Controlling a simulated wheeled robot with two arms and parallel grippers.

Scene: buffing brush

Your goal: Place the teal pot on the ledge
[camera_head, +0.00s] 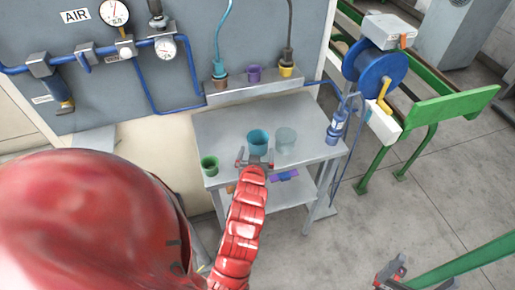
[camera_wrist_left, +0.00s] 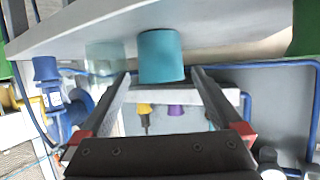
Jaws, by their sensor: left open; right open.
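The teal pot (camera_head: 258,143) stands upright on the grey table (camera_head: 225,125). The ledge (camera_head: 225,95) is the raised grey shelf along the table's back. My left gripper (camera_head: 254,162) is open at the near side of the teal pot. In the left wrist view, which is upside down, the teal pot (camera_wrist_left: 160,55) shows just beyond and between the open fingers (camera_wrist_left: 163,80). I cannot tell whether a finger touches it. My right gripper (camera_head: 392,272) is open and empty low at the right, away from the table.
A clear glass-like pot (camera_head: 285,140) stands close right of the teal pot. A green pot (camera_head: 209,166) stands at the table's left front. The ledge holds a purple cup (camera_head: 254,73), a yellow cup (camera_head: 287,70) and a brownish cup (camera_head: 220,82).

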